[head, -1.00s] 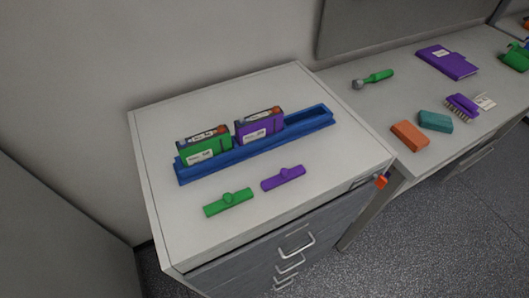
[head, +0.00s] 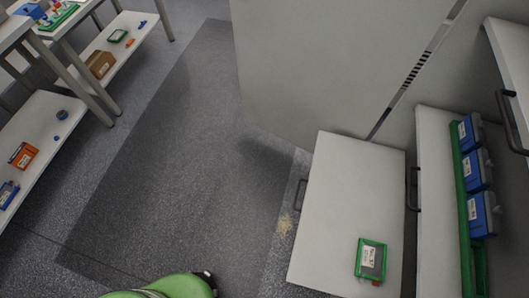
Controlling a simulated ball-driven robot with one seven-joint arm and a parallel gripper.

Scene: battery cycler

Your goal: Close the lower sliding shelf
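The lower sliding shelf (head: 345,200) is a white board at the lower right of the head view. It sticks out over the floor past the shelf above it, so it stands pulled out. A dark handle (head: 300,194) shows at its left edge. A green-framed box with a grey, labelled face (head: 371,260) lies on it near the bottom of the view. My gripper is not in view. A rounded green part, likely of my own body, shows at the bottom edge.
A higher white shelf (head: 435,150) with a dark handle (head: 413,188) holds a green rail (head: 462,200) and blue boxes (head: 484,213). Another handle (head: 507,115) is above. White benches (head: 45,110) stand at left. The grey floor (head: 170,150) between is clear.

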